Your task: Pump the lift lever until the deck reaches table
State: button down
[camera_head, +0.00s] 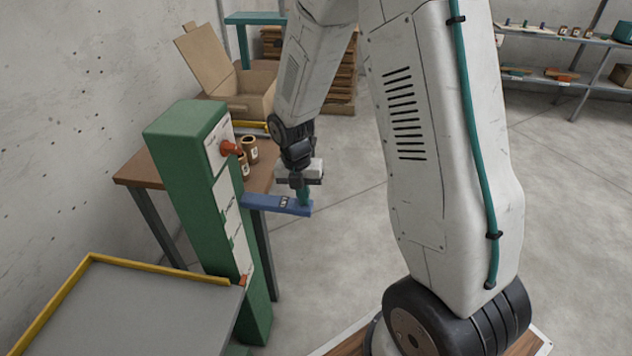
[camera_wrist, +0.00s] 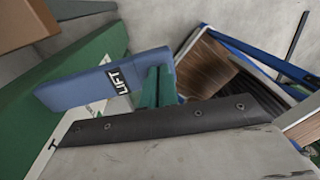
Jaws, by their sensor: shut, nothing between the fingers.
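The blue lift lever (camera_head: 268,203) sticks out to the right from the green column (camera_head: 180,165), roughly level. Its LIFT label shows in the wrist view, where the lever (camera_wrist: 75,90) crosses the upper left. My gripper (camera_head: 304,197) is shut and empty, with its teal fingers at the lever's outer end. In the wrist view the fingers (camera_wrist: 158,88) stand beside that end; I cannot tell whether they touch it. The grey deck (camera_head: 140,310) with yellow rails is at the lower left, on the near side of the column. The brown table (camera_head: 138,170) stands behind the column.
White plates run down the column's face, with an orange-red piece (camera_head: 230,148) near the top and a small orange one (camera_head: 244,280) low down. Brown cups (camera_head: 250,150) and an open cardboard box (camera_head: 250,90) are behind.

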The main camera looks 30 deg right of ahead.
aim_at(308, 208)
jog(key=f, duration=0.4)
jog(key=shift+s+d, duration=0.25)
jog(key=shift+s, duration=0.05)
jog(key=shift+s+f, duration=0.15)
jog(key=shift+f, duration=0.2)
jog(key=shift+s, duration=0.1)
jog(key=shift+r, duration=0.1)
jog(key=shift+d+r, duration=0.1)
jog(key=shift+r, duration=0.25)
notch_tip(308, 208, up, 13)
jog(key=s+d, duration=0.1)
jog(key=d, duration=0.1)
jog(key=shift+s+d+r, duration=0.15)
jog(key=shift+s+d, duration=0.05)
jog(key=shift+s, duration=0.15)
dwell(1.7)
